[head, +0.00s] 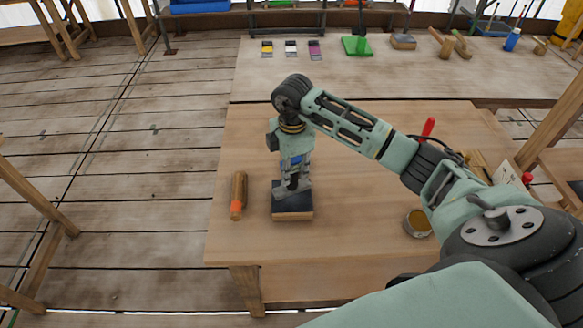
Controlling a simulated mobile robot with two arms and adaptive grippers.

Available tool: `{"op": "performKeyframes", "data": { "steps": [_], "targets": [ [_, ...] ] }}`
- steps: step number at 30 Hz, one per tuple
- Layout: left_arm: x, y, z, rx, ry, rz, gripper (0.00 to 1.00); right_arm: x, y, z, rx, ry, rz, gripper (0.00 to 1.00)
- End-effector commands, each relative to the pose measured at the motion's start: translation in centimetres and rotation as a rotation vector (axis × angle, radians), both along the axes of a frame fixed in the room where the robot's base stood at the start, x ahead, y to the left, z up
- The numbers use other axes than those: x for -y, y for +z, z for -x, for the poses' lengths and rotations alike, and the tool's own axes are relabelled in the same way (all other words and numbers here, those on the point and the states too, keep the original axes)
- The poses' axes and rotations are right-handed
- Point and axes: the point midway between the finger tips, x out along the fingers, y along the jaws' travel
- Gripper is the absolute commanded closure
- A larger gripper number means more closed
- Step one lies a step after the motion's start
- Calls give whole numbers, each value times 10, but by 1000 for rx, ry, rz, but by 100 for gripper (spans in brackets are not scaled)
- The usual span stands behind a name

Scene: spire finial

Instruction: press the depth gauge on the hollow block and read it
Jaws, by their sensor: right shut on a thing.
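A wooden block (293,214) with a dark top lies on the near table, left of its middle; it appears to be the hollow block. My right arm reaches in from the right, and its gripper (292,186) points down over the block. The fingers are shut on a small dark thing, apparently the depth gauge, mostly hidden between them. The fingertips are at or just above the dark top; I cannot tell whether the gauge touches it. No gauge reading can be made out. My left gripper is not in view.
A round tin (417,223) and a red-handled tool (428,127) are to the right, near my arm. The near table (345,240) is clear in front. Paint swatches and tools stand on the back table.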

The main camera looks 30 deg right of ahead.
Motion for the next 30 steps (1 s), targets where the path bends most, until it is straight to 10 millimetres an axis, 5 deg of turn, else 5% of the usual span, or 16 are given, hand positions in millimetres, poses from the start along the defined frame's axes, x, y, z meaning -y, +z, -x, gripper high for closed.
{"op": "performKeyframes", "data": {
  "steps": [30],
  "targets": [
    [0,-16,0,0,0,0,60,0,-25,0,0,0,0,100]
  ]
}}
